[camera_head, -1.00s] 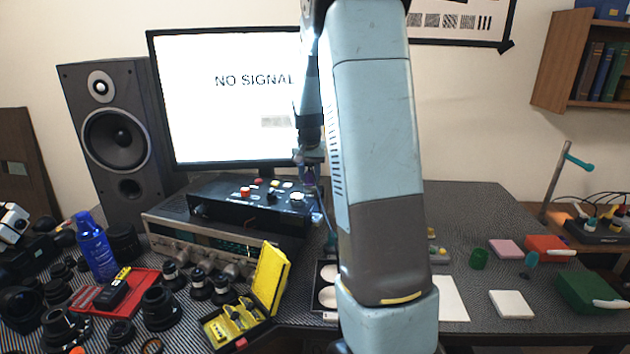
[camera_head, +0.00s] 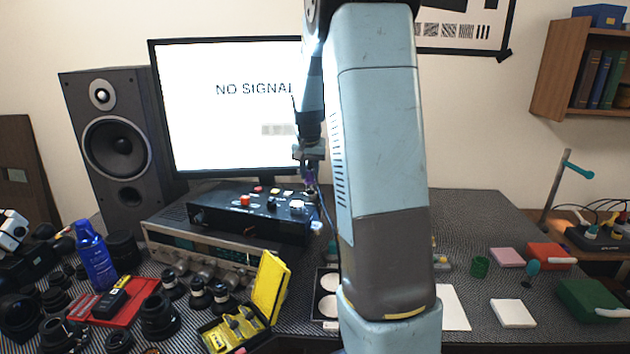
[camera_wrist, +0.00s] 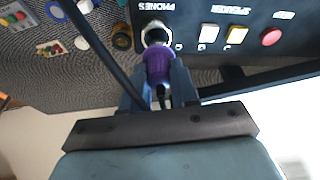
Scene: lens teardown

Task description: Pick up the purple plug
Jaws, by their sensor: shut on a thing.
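The purple plug (camera_wrist: 158,66) is between the two fingers of my gripper (camera_wrist: 158,88) in the wrist view. Its far end is at the round metal phones socket (camera_wrist: 154,30) on the black panel; I cannot tell how far it is inside. A dark cable comes out of its near end. In the head view my gripper (camera_head: 309,165) is shut on the plug (camera_head: 309,177), above the right end of the black box (camera_head: 250,213). The plug is small and partly hidden there.
The black box stands on a silver receiver (camera_head: 190,250) before the monitor (camera_head: 230,135). White, yellow and red (camera_wrist: 271,36) buttons sit beside the socket. A yellow case (camera_head: 270,285) stands open in front. Lenses crowd the table's left.

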